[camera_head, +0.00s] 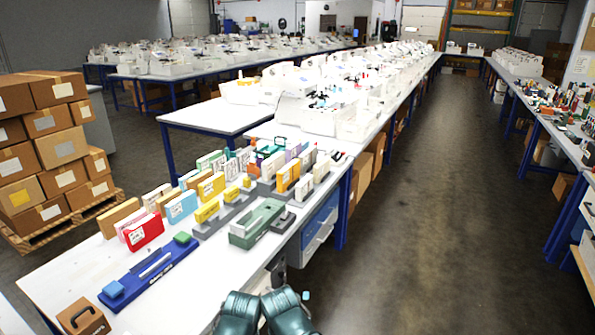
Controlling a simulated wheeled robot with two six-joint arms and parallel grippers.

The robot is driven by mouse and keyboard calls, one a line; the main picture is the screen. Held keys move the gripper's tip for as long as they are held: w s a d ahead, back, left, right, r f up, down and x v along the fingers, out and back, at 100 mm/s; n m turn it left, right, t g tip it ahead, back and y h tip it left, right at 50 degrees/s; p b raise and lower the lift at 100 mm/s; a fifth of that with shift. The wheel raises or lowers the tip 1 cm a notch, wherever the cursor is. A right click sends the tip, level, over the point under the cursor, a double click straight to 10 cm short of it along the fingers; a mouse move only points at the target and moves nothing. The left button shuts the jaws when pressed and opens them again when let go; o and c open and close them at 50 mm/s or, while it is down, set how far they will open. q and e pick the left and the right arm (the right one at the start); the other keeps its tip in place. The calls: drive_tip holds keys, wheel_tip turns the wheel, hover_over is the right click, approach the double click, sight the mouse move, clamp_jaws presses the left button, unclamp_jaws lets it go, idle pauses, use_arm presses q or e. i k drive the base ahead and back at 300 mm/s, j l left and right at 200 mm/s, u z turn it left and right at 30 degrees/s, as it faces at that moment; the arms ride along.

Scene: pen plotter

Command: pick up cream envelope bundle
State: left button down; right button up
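Several upright bundles stand in rows on the white table (60,275) at the left. A tan, cream-edged bundle (118,217) stands at the near left end of the back row, partly behind a pink and a red bundle. A paler cream bundle (157,196) stands a little farther back, partly hidden. I cannot tell for sure which one is the cream envelope bundle. Two teal rounded parts of my own arms show at the bottom edge, off the table's right side. Neither gripper shows clearly in this view.
A red bundle (144,231), a light blue bundle (182,207) and a blue plotter-like base (150,272) are close by. A green device (257,223) lies near the right edge. A brown box (83,317) sits at the near corner. The aisle floor (430,220) is clear.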

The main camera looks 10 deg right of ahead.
sight(320, 169)
drive_tip(key=i+l+u, duration=0.4)
drive_tip(key=u, duration=0.25)
drive_tip(key=i+l+u, duration=0.1)
drive_tip(key=l, duration=0.25)
drive_tip(key=i+l, duration=0.25)
drive_tip(key=l, duration=0.15)
drive_tip(key=i+l+u, duration=0.15)
drive_tip(key=l, duration=0.2)
drive_tip(key=i+l+u, duration=0.1)
drive_tip(key=l, duration=0.3)
drive_tip(key=i+l+u, duration=0.1)
drive_tip(key=l, duration=0.3)
drive_tip(key=i+l, duration=0.15)
drive_tip(key=l, duration=0.2)
drive_tip(key=i+l, duration=0.15)
drive_tip(key=l, duration=0.25)
drive_tip(key=i+l, duration=0.1)
drive_tip(key=l, duration=0.25)
drive_tip(key=i+l, duration=0.15)
drive_tip(key=l, duration=0.25)
drive_tip(key=i+l, duration=0.15)
drive_tip(key=l, duration=0.2)
drive_tip(key=i+l, duration=0.15)
drive_tip(key=l, duration=0.25)
